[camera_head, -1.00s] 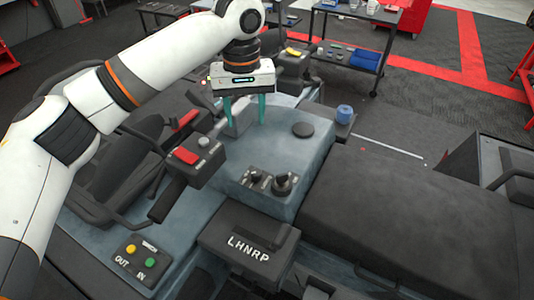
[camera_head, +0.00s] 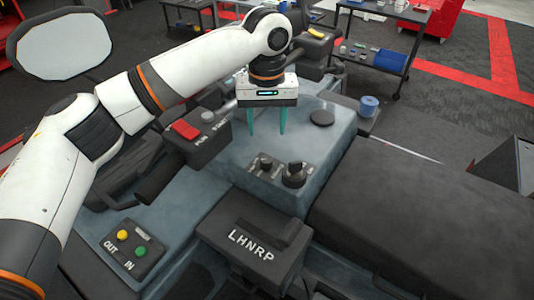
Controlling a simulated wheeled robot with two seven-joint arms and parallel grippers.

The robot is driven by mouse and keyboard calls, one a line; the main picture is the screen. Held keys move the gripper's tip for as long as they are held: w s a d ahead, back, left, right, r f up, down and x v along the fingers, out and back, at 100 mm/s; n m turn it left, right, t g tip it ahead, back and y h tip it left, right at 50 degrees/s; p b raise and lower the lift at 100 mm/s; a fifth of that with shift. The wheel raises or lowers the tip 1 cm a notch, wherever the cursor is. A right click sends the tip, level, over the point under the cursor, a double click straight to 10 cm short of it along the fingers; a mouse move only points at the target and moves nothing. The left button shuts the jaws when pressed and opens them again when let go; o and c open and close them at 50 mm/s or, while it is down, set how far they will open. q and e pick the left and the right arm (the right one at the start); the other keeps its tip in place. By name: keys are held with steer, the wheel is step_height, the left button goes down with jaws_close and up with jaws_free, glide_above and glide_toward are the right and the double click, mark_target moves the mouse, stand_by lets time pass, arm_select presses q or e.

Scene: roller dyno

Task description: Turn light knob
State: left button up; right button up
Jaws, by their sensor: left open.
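Two black knobs stand on the blue-grey console (camera_head: 315,145): a smaller left knob (camera_head: 265,163) and a larger right knob (camera_head: 295,174). Small white markings lie around them, too small to read, so I cannot tell which is the light knob. My left gripper (camera_head: 267,132) points down behind the knobs, above the console. Its two teal fingers are apart, with nothing between them, and touch neither knob. My right gripper is not in view.
A red-topped switch box (camera_head: 186,130) stands left of my gripper. A flat black disc (camera_head: 321,118) and a blue cap (camera_head: 368,105) are to its right. A gear selector marked LHNRP (camera_head: 250,245) is in front. A black seat (camera_head: 430,215) fills the right side.

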mark_target(267, 160)
arm_select(q)
step_height(267, 160, down, 10)
steer(key=shift+f+p, duration=0.1)
steer(key=shift+p, duration=0.9)
steer(key=c, duration=1)
steer(key=shift+r+n+p, duration=0.25)
steer(key=shift+n+p, duration=0.05)
steer(key=shift+p, duration=0.25)
steer(key=n+p, duration=0.6)
steer(key=p, duration=0.4)
steer(key=shift+r, duration=0.15)
steer(key=shift+f+n+p, duration=0.25)
steer(key=shift+n+p, duration=1.05)
steer(key=shift+p, duration=0.2)
steer(key=shift+w, duration=0.1)
steer(key=o, duration=1)
